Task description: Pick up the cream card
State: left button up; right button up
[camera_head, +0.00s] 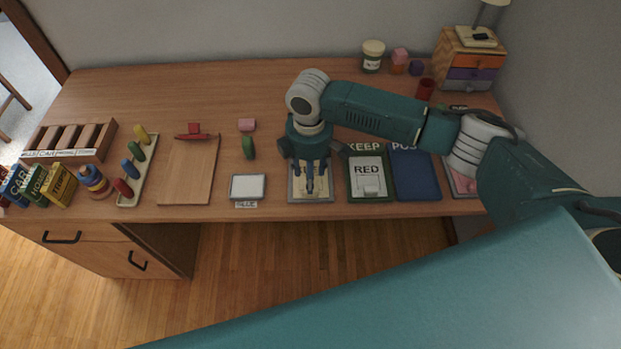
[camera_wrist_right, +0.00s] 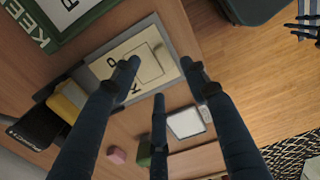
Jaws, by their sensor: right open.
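A pale cream card (camera_wrist_right: 152,66) with a thin outlined square lies flat in a grey-rimmed tray (camera_wrist_right: 172,32). Dark characters show beside the square, partly hidden by a finger. In the head view the cream surface (camera_head: 298,194) shows around my right gripper (camera_head: 317,187), whose fingers point down over it. In the right wrist view my right gripper (camera_wrist_right: 160,78) is open, its fingers spread above the card with nothing between them. I cannot tell the gap to the card. Dark prongs (camera_wrist_right: 305,28) at the wrist view's right edge look like my left gripper; their state is unclear.
Right of the card are a green KEEP tray (camera_head: 354,191) with a RED card (camera_head: 367,177) and a blue tray (camera_head: 415,178). Left are a white-topped pad (camera_head: 247,186), a green block (camera_head: 248,147) and a wooden board (camera_head: 187,187). The desk's front edge is close.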

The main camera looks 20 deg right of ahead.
jog(key=f, duration=0.1)
jog(key=f+p, duration=0.1)
jog(key=f, duration=0.3)
jog(key=shift+s+d+p, duration=0.1)
jog(key=shift+s+p, duration=0.15)
jog(key=shift+p, duration=0.1)
jog(key=shift+f, duration=0.25)
jog(key=c, duration=0.9)
